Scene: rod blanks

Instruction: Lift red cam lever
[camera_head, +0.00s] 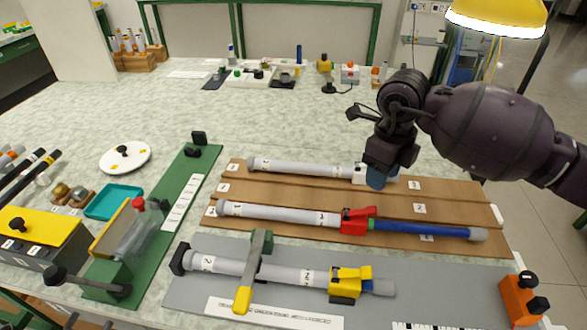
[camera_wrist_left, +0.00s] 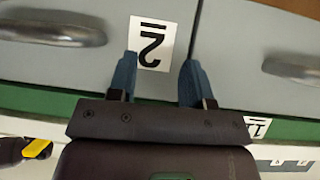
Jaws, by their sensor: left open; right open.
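The red cam lever (camera_head: 357,220) sits on the middle rod, where a grey rod (camera_head: 280,214) meets a blue rod (camera_head: 428,230) on the brown board (camera_head: 330,189). My right gripper (camera_head: 377,180) hangs behind the red lever, by the white clamp (camera_head: 359,172) on the back rod (camera_head: 300,167). It is open; the arm hides part of that clamp, and I cannot tell whether they touch. My left gripper (camera_wrist_left: 158,80) shows only in the left wrist view. It is open and empty, in front of grey drawer-like fronts and a label marked 2.
A front grey board (camera_head: 440,292) holds a rod with a yellow clamp (camera_head: 350,280) and a green bar with a yellow end (camera_head: 252,272) across it. A green fixture with a red knob (camera_head: 138,203) stands left. An orange block (camera_head: 524,300) is front right.

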